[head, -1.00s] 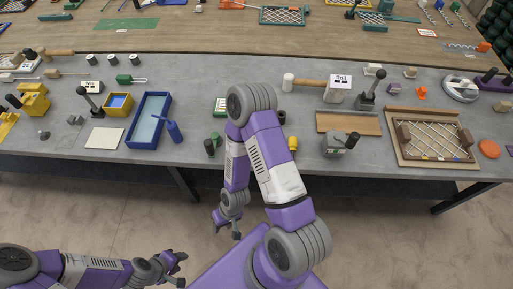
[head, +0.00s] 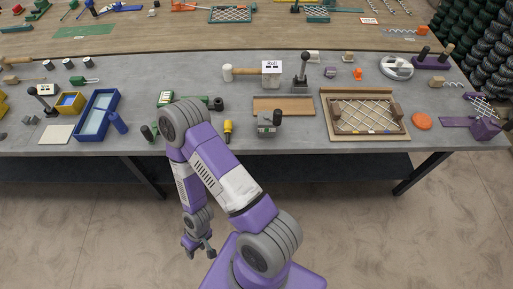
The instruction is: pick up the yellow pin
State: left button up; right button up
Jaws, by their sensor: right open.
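A small yellow piece (head: 357,131) shows on the front edge of the wooden frame (head: 405,132) with wire mesh; it may be the yellow pin, but it is too small to be sure. A larger yellow-and-black item (head: 228,130) stands near the table's front edge, right of my right arm. My right gripper (head: 199,252) hangs low in front of the table, below the tabletop, open and empty, well apart from both yellow things. My left gripper is out of view.
The grey table (head: 320,146) holds a mallet (head: 268,73), a lever device (head: 301,75), a brown board (head: 283,106), a grey clamp-like device (head: 268,125), an orange disc (head: 422,121) and a blue tray (head: 82,128). The floor in front is clear.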

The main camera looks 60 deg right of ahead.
aim_at(228, 124)
jog(key=k, duration=0.3)
jog(key=z, duration=0.9)
